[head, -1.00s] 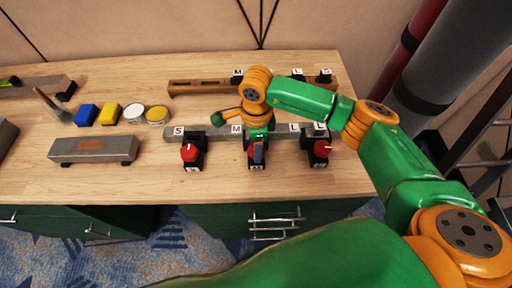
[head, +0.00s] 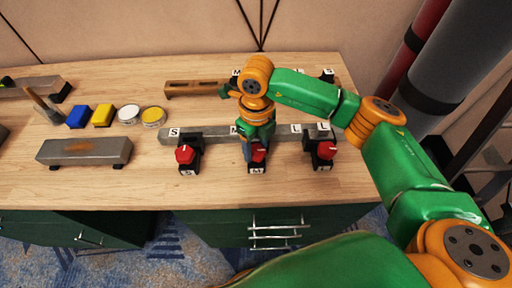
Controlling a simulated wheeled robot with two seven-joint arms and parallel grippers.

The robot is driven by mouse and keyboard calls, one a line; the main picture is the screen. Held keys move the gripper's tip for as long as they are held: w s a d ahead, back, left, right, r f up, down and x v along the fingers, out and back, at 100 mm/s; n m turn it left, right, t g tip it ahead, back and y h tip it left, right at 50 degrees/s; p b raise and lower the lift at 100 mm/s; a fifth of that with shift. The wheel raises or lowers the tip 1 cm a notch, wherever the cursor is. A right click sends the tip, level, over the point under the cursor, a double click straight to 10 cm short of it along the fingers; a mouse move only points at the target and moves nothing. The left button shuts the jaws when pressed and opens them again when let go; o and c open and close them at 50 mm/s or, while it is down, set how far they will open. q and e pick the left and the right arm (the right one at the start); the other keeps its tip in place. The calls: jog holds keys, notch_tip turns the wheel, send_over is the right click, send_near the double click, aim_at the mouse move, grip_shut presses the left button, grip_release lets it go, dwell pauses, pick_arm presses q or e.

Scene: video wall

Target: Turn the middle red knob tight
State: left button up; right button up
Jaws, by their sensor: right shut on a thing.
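Three red knobs stand in a row on black holders along a grey bar (head: 215,132) near the table's front. The middle red knob (head: 259,154) is partly hidden by my right gripper (head: 251,149), which reaches down from above and is shut on it. The left red knob (head: 185,154) and the right red knob (head: 326,150) stand free on either side, each with a white pointer mark. White tags with letters such as S and L lie along the bar. My left gripper is not in view.
A wooden rail (head: 195,88) lies behind, partly hidden by my right arm. At left are a grey block (head: 85,151), blue (head: 78,116) and yellow (head: 103,115) blocks, two round tins (head: 153,116) and a wooden-handled tool (head: 42,105). Drawers are below the table edge.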

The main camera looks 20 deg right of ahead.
aim_at(256, 150)
jog(key=shift+s+f+m, duration=0.1)
jog(key=shift+m, duration=0.7)
jog(key=shift+b, duration=0.3)
jog(key=o, duration=1.4)
jog(key=shift+r, duration=0.45)
notch_tip(256, 150, up, 6)
jog(key=shift+r+b, duration=0.15)
jog(key=shift+b, duration=0.45)
